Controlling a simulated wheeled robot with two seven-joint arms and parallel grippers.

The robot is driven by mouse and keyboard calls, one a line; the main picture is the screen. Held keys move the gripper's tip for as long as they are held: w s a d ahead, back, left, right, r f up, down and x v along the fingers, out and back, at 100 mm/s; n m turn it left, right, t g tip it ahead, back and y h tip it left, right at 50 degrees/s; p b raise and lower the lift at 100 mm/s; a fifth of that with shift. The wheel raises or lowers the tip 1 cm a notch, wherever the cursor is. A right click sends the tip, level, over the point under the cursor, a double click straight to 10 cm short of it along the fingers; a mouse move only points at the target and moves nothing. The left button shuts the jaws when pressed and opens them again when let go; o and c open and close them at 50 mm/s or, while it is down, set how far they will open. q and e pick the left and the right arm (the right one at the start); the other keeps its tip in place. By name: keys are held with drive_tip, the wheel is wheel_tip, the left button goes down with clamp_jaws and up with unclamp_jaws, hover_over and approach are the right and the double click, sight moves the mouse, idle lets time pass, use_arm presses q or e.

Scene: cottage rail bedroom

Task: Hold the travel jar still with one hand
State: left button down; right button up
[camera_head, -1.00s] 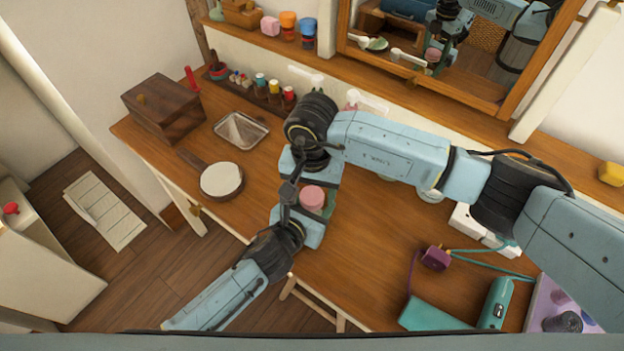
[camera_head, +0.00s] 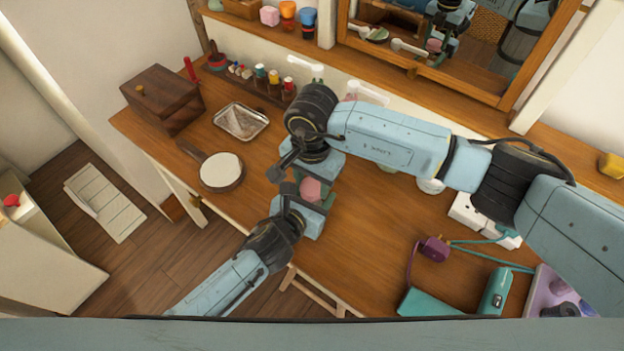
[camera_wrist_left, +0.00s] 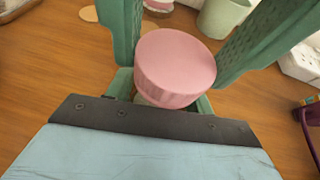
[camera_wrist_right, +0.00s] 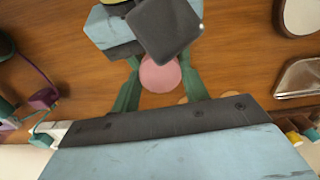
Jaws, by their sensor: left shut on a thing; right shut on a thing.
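The travel jar (camera_head: 311,188) has a round pink lid and is between my two grippers over the table, partly hidden in the head view. In the left wrist view its lid (camera_wrist_left: 175,66) is large, with a little of the pale body below it. My left gripper (camera_head: 303,207), coming from the lower left, is shut on the jar. My right gripper (camera_head: 312,181) reaches in from the back and is also shut on it. In the right wrist view the pink disc (camera_wrist_right: 160,75) sits between the green fingers. The exact finger contacts are partly hidden.
A round-topped pan (camera_head: 222,171), a metal tray (camera_head: 241,121) and a wooden box (camera_head: 163,95) stand on the left of the table. A teal case (camera_head: 436,303), a purple plug (camera_head: 434,249) and a white power strip (camera_head: 470,214) lie on the right. The front middle is bare.

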drive_tip(key=m, duration=0.3)
drive_tip(key=o, duration=1.1)
drive_tip(key=shift+r, duration=2.25)
drive_tip(key=shift+c, duration=0.5)
